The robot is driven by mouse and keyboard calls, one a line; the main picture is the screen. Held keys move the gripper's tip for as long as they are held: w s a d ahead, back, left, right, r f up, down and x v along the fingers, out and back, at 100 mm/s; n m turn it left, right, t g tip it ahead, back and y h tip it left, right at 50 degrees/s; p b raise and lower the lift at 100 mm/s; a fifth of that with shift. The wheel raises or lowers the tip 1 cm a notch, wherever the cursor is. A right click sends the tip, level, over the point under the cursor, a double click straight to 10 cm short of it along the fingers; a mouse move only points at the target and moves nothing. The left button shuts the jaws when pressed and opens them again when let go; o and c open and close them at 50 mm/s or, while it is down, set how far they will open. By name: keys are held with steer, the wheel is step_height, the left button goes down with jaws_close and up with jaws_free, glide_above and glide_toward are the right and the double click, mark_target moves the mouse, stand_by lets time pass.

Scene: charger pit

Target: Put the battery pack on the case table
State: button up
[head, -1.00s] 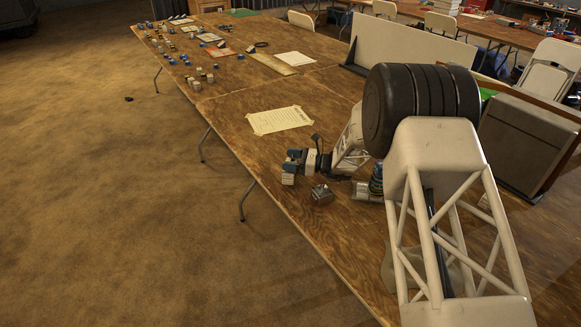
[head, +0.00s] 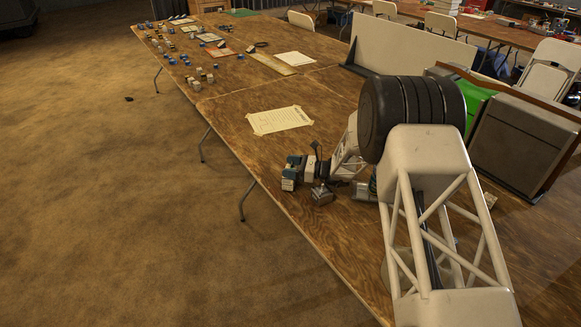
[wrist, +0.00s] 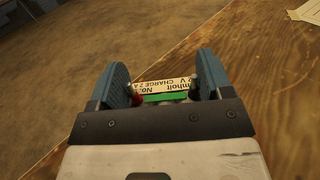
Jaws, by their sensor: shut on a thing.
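My gripper (head: 291,176) is over the near-left edge of the wooden table (head: 235,120), and it shows in the wrist view (wrist: 164,78) too. Its two blue fingers are shut on the battery pack (wrist: 166,88), which has a pale printed label, a green strip and a red part. The label reads upside down in the wrist view. In the head view the pack is mostly hidden by the fingers, and I cannot tell its height above the table. Which table is the case table is not marked.
A small grey block (head: 322,195) stands on the table just right of my gripper. A taped paper sheet (head: 281,120) lies behind it. An open grey case with green inside (head: 522,140) stands at the right. Several small items (head: 185,55) cover the far table end. Floor lies left.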

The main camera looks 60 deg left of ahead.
stand_by(0.4)
steer(key=o, duration=1.4)
steer(key=shift+f, duration=0.1)
steer(key=shift+c, duration=0.2)
steer(key=shift+w+d, duration=0.35)
steer(key=shift+w, duration=0.05)
steer(key=shift+v, duration=0.9)
step_height(320, 180, up, 7)
